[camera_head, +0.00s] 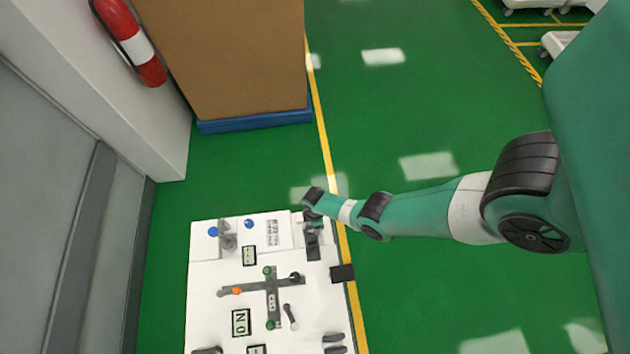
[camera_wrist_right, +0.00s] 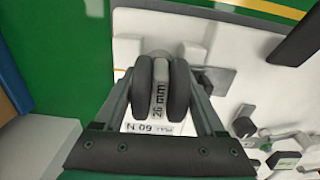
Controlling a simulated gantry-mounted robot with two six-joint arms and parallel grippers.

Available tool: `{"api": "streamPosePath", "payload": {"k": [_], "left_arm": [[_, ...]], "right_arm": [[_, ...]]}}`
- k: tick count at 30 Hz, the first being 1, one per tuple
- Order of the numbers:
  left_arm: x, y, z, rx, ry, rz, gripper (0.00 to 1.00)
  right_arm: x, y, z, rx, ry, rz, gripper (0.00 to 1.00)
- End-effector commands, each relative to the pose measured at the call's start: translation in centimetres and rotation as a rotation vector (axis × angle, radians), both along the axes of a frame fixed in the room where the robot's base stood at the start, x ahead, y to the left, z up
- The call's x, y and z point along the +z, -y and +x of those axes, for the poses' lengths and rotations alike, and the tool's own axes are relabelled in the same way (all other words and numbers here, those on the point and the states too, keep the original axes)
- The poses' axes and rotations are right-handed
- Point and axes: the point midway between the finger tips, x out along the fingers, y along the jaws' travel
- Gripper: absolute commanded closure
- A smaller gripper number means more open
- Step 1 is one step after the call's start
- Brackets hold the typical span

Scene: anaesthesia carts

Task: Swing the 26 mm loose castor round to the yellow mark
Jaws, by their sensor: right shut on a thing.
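In the head view my right gripper (camera_head: 312,232) is at the upper right of the white board (camera_head: 205,285); the arm and gripper largely hide the castor there. My left gripper is in neither view.
The board carries a grey cross-shaped fixture (camera_head: 270,290) with coloured knobs, another grey fitting (camera_head: 228,241) between blue dots, and a black block (camera_head: 342,273) at its right edge. A brown box (camera_head: 240,60) stands behind.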

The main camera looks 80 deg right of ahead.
Motion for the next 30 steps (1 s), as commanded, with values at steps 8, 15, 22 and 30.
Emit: {"api": "streamPosePath", "payload": {"k": [8, 15, 22, 30], "left_arm": [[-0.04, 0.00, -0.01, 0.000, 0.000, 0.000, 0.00], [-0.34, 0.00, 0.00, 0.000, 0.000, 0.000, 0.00], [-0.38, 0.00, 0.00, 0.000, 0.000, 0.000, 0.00], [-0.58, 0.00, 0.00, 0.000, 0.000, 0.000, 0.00]], "right_arm": [[-0.03, 0.12, -0.03, 0.056, -0.001, 0.000, 1.00], [-0.11, 0.60, 0.32, 0.327, -0.001, -0.001, 1.00], [-0.04, 0.83, 0.51, 0.494, -0.001, -0.001, 1.00], [-0.12, 0.95, 0.73, 0.615, -0.001, 0.000, 1.00]]}}
